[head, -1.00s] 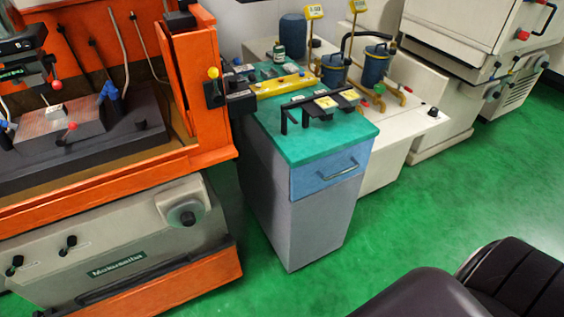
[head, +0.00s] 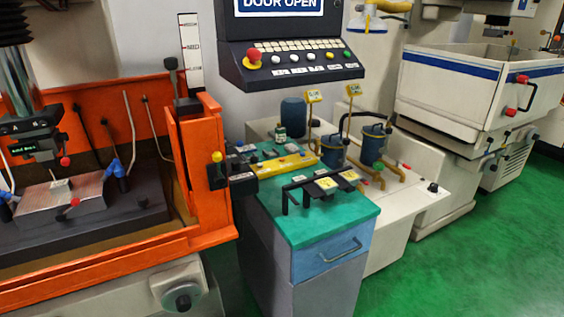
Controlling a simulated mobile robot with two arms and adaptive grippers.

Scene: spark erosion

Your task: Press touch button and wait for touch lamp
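A dark control panel (head: 292,75) hangs at the top centre, above the green-topped cabinet. It carries a red emergency knob (head: 253,55), a row of small white keys and a lower row of coloured buttons (head: 312,56) with white labels too small to read. I cannot tell which one is the touch button, nor make out a touch lamp. A screen (head: 280,12) above the panel reads "DOOR OPEN" and is cut by the top edge. Neither of my grippers is in view.
The orange machine tank (head: 205,160) with a clamped metal block (head: 62,202) stands at left. The cabinet (head: 325,228) below the panel holds a black rack (head: 303,191) and a yellow bar (head: 283,165). Blue pots (head: 373,143) stand behind. Green floor (head: 440,265) is free at right.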

